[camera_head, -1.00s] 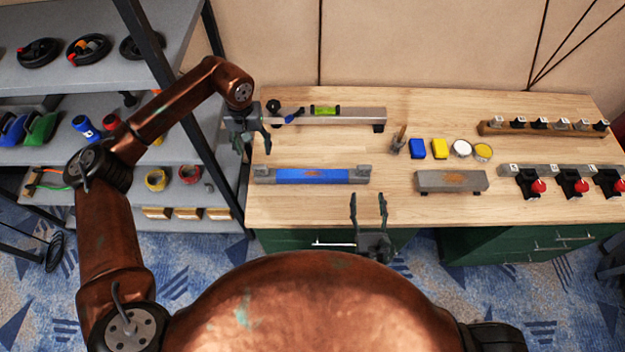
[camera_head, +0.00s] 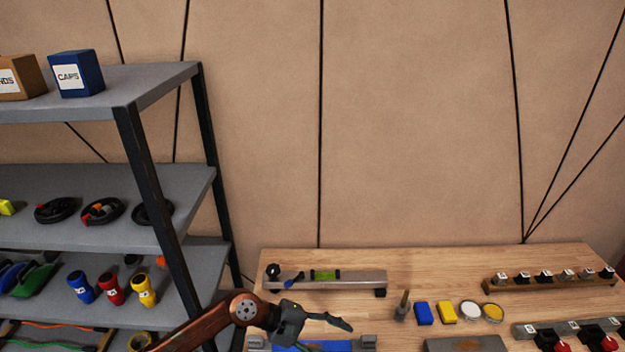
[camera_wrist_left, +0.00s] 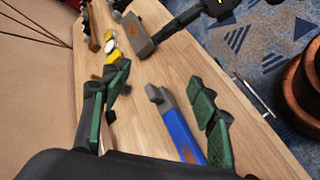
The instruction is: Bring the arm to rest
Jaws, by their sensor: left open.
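My left gripper (camera_head: 335,322) reaches in from the lower left over the left part of the workbench (camera_head: 440,268), its fingers pointing right. In the left wrist view its two green-padded fingers (camera_wrist_left: 160,92) stand wide apart with nothing held between them.
A grey shelf rack (camera_head: 125,225) stands left, close to my left arm. Blue (camera_head: 423,313) and yellow (camera_head: 446,311) blocks, round tins and switch rows stand to the right.

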